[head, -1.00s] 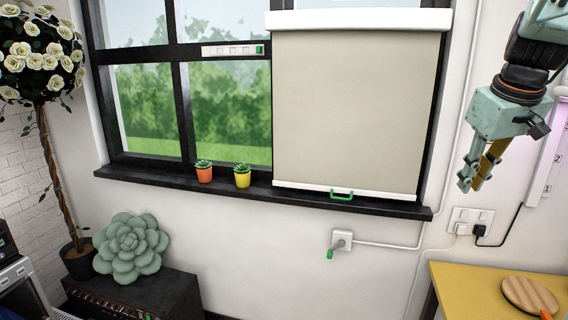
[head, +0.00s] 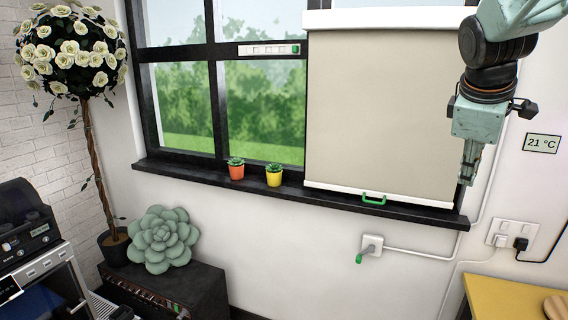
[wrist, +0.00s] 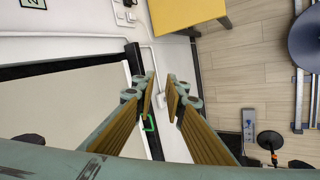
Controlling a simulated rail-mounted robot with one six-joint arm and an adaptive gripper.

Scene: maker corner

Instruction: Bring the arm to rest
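My gripper (head: 470,166) hangs at the upper right of the head view, in front of the right edge of the window blind (head: 380,100). Its fingers point down and show nearly edge-on there. In the wrist view, my gripper (wrist: 163,95) has its two ochre-padded fingers apart, with a gap between them and nothing held. The blind is pulled down over the right part of the window, with a green handle (head: 374,199) at its bottom bar. The green handle also shows beyond the fingers in the wrist view (wrist: 149,123).
Orange (head: 236,171) and yellow (head: 274,178) plant pots stand on the black sill (head: 320,202). A wall crank box with a green knob (head: 371,246) is below. A yellow table (head: 500,300) is at lower right. Sockets (head: 510,235) and a 21 °C display (head: 542,143) are on the wall.

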